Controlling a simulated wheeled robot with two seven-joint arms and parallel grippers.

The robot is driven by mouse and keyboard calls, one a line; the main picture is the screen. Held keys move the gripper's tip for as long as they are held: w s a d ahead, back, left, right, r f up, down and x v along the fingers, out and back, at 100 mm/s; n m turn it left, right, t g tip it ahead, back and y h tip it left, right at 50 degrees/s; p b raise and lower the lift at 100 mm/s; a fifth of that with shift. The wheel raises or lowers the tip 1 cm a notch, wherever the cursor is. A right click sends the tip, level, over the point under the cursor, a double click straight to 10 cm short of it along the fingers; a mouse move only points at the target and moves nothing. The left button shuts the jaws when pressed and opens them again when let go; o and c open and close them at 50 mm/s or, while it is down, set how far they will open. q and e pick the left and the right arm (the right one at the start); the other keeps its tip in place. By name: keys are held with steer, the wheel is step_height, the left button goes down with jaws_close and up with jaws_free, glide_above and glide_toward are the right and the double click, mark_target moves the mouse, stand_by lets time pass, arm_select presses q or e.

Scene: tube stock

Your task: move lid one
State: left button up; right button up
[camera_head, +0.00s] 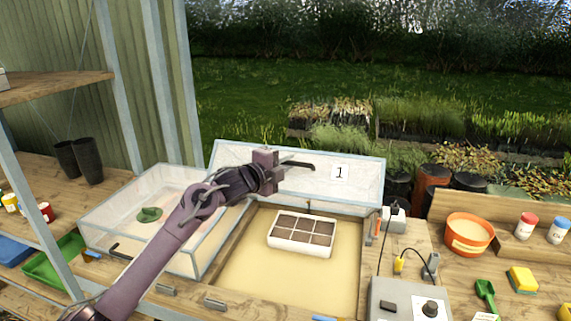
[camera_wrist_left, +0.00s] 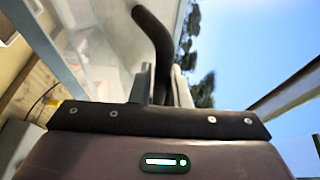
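Lid one is a clear lid (camera_head: 335,192) with a pale frame and a white "1" label (camera_head: 339,172). In the head view it stands tilted up behind the open sand-coloured bed. My left gripper (camera_head: 278,166) is at its black handle (camera_head: 300,164), which also shows in the left wrist view (camera_wrist_left: 157,40). There the handle runs down between the two grey fingers (camera_wrist_left: 165,85), which look closed on it. The gripper hides part of the handle. My right gripper is in neither view.
A second clear lid (camera_head: 150,195) covers the left bed. A white seed tray (camera_head: 302,234) with several dark cells sits in the open bed. A grey control box (camera_head: 410,302), an orange pot (camera_head: 469,234) and a yellow sponge (camera_head: 523,279) are to the right.

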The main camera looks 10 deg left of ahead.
arm_select(q)
steer(key=o, duration=0.3)
steer(key=shift+s+f, duration=0.1)
steer(key=shift+s+a+b, duration=0.2)
steer(key=shift+s+b, duration=0.05)
steer(key=shift+b, duration=0.05)
steer(key=b+v, duration=0.1)
steer(key=v, duration=0.2)
steer(key=b+v, duration=0.1)
steer(key=v, duration=0.3)
steer(key=shift+r+b, duration=0.2)
steer(key=shift+b, duration=0.15)
steer(key=shift+f, duration=0.1)
